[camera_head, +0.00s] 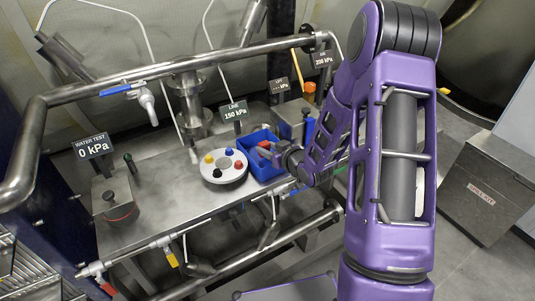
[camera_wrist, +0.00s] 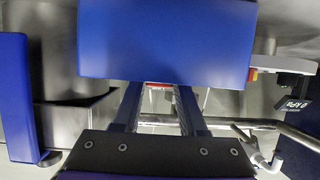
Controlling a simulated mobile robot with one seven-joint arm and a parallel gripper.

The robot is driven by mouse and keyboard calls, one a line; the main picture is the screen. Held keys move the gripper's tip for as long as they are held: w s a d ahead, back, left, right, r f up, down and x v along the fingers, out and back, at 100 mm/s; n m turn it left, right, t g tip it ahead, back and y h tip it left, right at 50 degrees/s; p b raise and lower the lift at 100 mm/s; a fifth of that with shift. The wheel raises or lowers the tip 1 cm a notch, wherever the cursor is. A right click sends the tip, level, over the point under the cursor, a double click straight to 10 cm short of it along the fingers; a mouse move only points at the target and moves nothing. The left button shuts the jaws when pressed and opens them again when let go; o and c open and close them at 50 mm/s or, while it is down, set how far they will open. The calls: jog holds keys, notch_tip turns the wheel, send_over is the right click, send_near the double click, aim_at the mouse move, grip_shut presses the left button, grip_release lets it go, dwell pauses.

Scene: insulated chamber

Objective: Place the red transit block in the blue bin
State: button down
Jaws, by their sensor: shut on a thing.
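The blue bin (camera_head: 258,170) stands open on the steel bench, right of a white round dish. My gripper (camera_head: 268,152) reaches in from the right, with its tips over the bin. A small red patch, likely the red transit block (camera_head: 265,144), shows at the fingertips. In the wrist view, my gripper (camera_wrist: 160,98) is shut on a red thing (camera_wrist: 158,85), of which only a thin strip shows between the fingers. A large blue panel (camera_wrist: 165,40), probably a bin wall, hides what lies beyond. I cannot tell whether the block touches the bin.
The white dish (camera_head: 222,176) holds yellow, black, red and blue round pieces. Steel pipe rails (camera_head: 150,72) run behind and in front of the bench (camera_head: 150,205). Signs with kPa readings, such as the 150 kPa sign (camera_head: 233,111), stand along the back.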

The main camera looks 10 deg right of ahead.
jog(key=shift+f, duration=0.85)
jog(key=shift+f+b, duration=0.3)
jog(key=shift+b, duration=0.05)
jog(key=shift+c, duration=2.3)
grip_release()
jog(key=shift+r, duration=0.1)
jog(key=shift+r, duration=0.15)
jog(key=shift+r+p, duration=0.15)
jog(key=shift+p, duration=0.3)
jog(key=v, duration=1.2)
jog(key=shift+w, duration=0.1)
